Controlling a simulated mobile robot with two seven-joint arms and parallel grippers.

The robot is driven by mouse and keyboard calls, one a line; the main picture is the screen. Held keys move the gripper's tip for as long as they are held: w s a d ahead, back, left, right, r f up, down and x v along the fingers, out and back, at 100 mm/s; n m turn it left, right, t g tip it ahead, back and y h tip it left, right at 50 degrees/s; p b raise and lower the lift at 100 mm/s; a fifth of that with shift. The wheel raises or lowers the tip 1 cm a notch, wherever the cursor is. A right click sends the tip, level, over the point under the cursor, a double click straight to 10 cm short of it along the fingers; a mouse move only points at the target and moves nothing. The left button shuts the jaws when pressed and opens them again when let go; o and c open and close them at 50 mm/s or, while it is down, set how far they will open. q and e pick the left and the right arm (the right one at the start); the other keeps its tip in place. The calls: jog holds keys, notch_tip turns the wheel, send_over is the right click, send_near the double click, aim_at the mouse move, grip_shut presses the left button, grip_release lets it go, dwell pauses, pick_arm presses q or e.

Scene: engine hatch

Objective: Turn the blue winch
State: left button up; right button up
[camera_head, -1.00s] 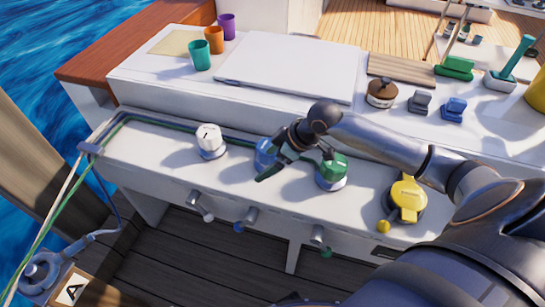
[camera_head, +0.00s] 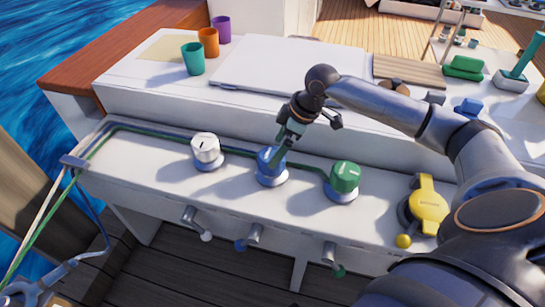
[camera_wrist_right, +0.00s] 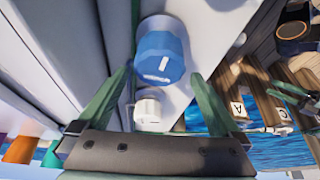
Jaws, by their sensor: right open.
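The blue winch (camera_head: 270,165) stands on the white ledge between a white winch (camera_head: 206,150) and a green winch (camera_head: 344,180). My right gripper (camera_head: 284,148) is over the blue winch, its green fingers pointing down at its top. In the right wrist view the blue winch (camera_wrist_right: 160,57) shows between and beyond the spread fingers of my right gripper (camera_wrist_right: 163,80). A white mark shows on its top. The gripper is open and holds nothing; contact with the winch cannot be told.
Several small levers, including a blue-tipped one (camera_head: 250,238), stick out from the front face. Green, orange and purple cups (camera_head: 208,42) stand on the upper deck. A green rope runs along the ledge's back.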

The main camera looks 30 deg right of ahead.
aim_at(273, 154)
jog(key=shift+b+x, duration=0.3)
jog(key=shift+x, duration=1.6)
pick_arm(q)
jog(key=shift+a+f, duration=0.2)
